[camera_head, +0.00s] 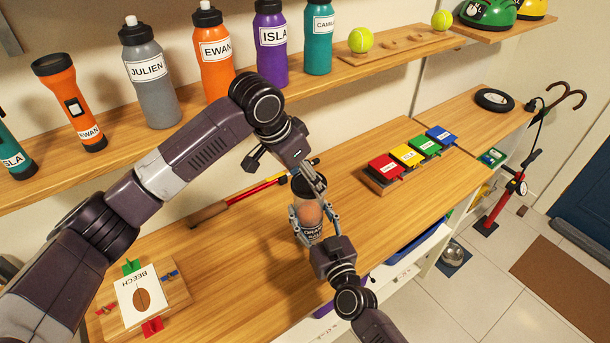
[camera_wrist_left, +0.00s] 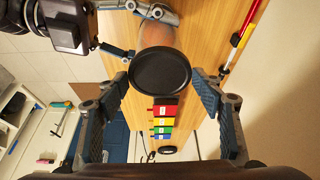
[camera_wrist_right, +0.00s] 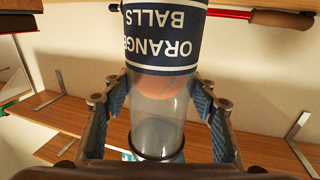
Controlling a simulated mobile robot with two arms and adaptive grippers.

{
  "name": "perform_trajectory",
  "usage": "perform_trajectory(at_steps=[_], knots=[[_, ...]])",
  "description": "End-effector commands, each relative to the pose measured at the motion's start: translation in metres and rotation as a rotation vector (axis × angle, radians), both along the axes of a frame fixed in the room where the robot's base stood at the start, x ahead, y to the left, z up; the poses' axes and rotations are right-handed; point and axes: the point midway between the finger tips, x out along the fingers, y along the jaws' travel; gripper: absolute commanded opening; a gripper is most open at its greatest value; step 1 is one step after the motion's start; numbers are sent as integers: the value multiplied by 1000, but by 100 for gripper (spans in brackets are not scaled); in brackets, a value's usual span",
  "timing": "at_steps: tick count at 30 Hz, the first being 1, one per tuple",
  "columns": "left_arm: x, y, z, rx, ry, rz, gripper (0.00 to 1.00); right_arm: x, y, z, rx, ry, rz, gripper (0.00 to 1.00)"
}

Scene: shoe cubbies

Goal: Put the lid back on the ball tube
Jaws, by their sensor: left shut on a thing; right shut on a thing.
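The ball tube (camera_head: 311,232) is clear with a dark "ORANGE BALLS" label and an orange ball inside. It looks roughly upright over the wooden counter; I cannot tell whether its base touches it. My right gripper (camera_head: 313,219) is shut around the tube's sides, and the right wrist view shows the tube (camera_wrist_right: 160,105) between its fingers. My left gripper (camera_head: 308,188) is above the tube. In the left wrist view it holds the round black lid (camera_wrist_left: 160,73) between its fingertips, in line with the tube. The gap between lid and rim is hard to judge.
The counter (camera_head: 250,265) holds a red and yellow stick (camera_head: 255,191) behind the tube, coloured boxes (camera_head: 408,155) to the right and a BEECH card board (camera_head: 142,297) at front left. A shelf above carries bottles (camera_head: 213,55), a torch (camera_head: 72,105) and tennis balls (camera_head: 361,40).

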Motion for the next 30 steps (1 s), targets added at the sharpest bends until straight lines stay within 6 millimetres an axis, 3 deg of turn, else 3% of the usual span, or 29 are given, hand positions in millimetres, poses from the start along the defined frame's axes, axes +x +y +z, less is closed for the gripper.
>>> perform_trajectory(at_steps=[9,10,15,25,30], knots=[[0,0,-7,0,1,0,52,0,0,0,-1,1,0,9],[0,0,-7,0,1,0,64,0,0,0,-1,1,0,9],[0,0,-7,1,1,0,82,0,0,0,-1,1,0,9],[0,1,-4,-1,-1,0,82,0,0,0,-1,1,0,9],[-4,7,16,0,-4,0,82,0,0,0,-1,1,0,9]])
